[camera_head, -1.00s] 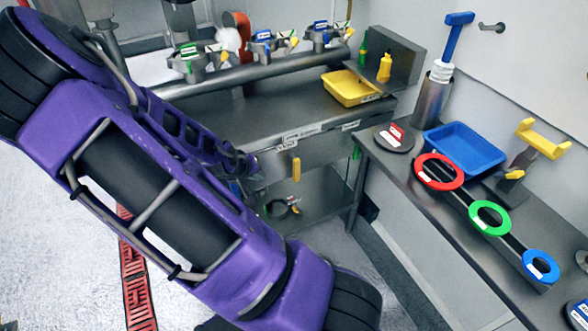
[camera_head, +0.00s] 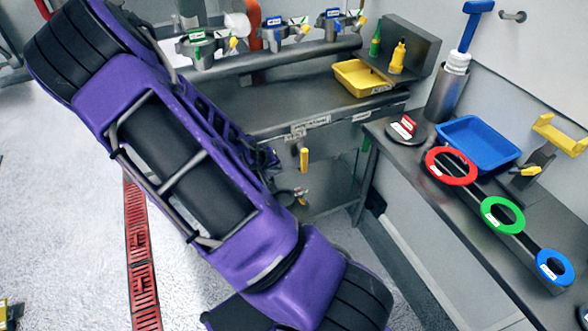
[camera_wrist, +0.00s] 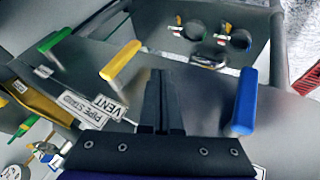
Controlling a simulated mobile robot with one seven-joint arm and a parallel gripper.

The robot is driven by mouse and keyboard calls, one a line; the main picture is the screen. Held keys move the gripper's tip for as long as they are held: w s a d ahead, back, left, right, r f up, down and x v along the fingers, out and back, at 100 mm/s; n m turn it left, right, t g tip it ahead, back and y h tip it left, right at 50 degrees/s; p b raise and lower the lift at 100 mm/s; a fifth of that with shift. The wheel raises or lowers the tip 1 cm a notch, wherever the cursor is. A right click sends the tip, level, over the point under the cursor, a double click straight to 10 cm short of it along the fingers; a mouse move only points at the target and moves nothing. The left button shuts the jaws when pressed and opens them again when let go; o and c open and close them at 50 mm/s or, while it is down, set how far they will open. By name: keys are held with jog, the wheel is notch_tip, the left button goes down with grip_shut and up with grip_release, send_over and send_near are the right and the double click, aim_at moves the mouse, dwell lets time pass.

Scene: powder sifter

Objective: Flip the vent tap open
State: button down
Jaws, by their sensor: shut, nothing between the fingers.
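My gripper (camera_wrist: 160,100) is shut and empty, its dark fingers pointing at the bench front in the wrist view. A yellow tap handle (camera_wrist: 121,61) is left of the fingers, apart from them. A blue handle (camera_wrist: 246,100) is to their right and a green handle (camera_wrist: 54,40) is farther left. I cannot tell surely which handle the VENT label marks.
A yellow tray (camera_head: 362,80) sits on the bench top above the handles. A side table at right holds a blue tray (camera_head: 478,142) and red (camera_head: 451,166), green (camera_head: 502,215) and blue (camera_head: 554,266) rings. Floor is open between the benches.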

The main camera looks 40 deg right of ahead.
aim_at(301, 157)
jog(key=shift+w+d+f+b, duration=0.1)
jog(key=shift+d+f+b, duration=0.25)
jog(key=shift+d+f, duration=0.6)
jog(key=shift+w+d+f+b, duration=0.1)
jog(key=shift+d+f+b, duration=0.35)
jog(key=shift+d, duration=0.95)
jog(key=shift+w+d+f+b, duration=0.1)
jog(key=shift+d+f+b, duration=0.1)
jog(key=shift+d+f, duration=0.85)
